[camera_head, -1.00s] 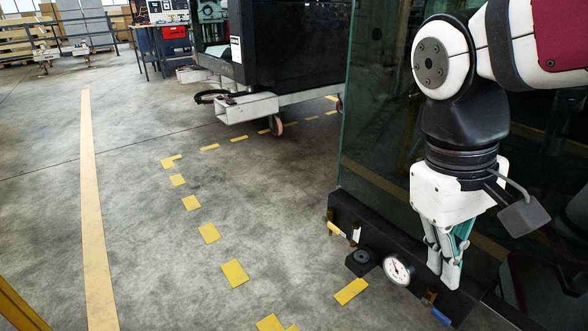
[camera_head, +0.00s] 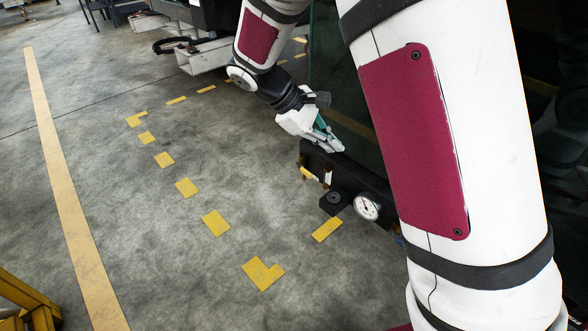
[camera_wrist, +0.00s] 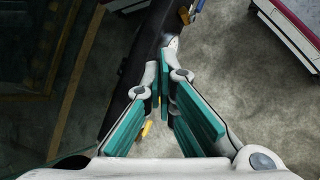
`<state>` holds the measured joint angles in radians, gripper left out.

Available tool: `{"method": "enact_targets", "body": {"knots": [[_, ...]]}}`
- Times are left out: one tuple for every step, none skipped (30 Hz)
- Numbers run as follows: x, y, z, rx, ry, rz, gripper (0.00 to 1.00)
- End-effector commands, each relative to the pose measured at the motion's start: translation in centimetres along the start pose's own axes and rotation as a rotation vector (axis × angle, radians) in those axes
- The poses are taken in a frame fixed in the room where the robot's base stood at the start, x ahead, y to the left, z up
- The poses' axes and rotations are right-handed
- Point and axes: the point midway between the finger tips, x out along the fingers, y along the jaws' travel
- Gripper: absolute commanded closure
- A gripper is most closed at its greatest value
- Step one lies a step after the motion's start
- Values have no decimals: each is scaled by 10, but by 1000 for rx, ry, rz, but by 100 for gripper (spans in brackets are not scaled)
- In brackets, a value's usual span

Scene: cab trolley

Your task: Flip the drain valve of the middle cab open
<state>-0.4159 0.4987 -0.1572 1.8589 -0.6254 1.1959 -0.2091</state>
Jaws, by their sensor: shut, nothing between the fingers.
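My gripper (camera_head: 332,146) is shut and empty in the head view. It is at the upper left end of a cab's black sill (camera_head: 349,180), close above it; I cannot tell whether it touches. In the wrist view my gripper (camera_wrist: 166,72) has its fingers together over the sill (camera_wrist: 140,45). A small yellow handle (camera_head: 309,173) sticks out from the sill's left end, below the gripper; a yellow piece also shows in the wrist view (camera_wrist: 147,129). A blue piece (camera_wrist: 184,15) sits farther along the sill. I cannot tell for sure which one is the drain valve.
A round white gauge (camera_head: 367,207) and a black block with a knob (camera_head: 333,202) sit on the sill's outer side. Dark glass rises behind it. Another cab's trolley (camera_head: 203,55) stands farther back. The concrete floor (camera_head: 120,210) at left is open, with yellow markings.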

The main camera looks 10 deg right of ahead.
Motion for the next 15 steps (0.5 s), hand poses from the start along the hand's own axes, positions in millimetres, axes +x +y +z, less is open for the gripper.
{"method": "enact_targets", "body": {"knots": [[4,1,-15,-37,-16,26,100],[6,2,-23,-58,-24,42,100],[10,4,-34,-87,-35,64,100],[12,5,-42,-108,-43,81,100],[15,5,-50,-129,-52,98,100],[18,6,-61,-157,-62,119,100],[21,6,-69,-180,-71,137,100],[24,6,-78,-202,-78,153,100],[28,5,-89,-232,-89,176,100],[31,5,-97,-254,-96,193,100],[34,4,-105,-276,-104,211,100],[38,3,-116,-306,-115,233,100],[42,2,-124,-329,-124,251,100],[44,1,-132,-352,-132,269,100],[49,-1,-143,-383,-143,292,100]]}}
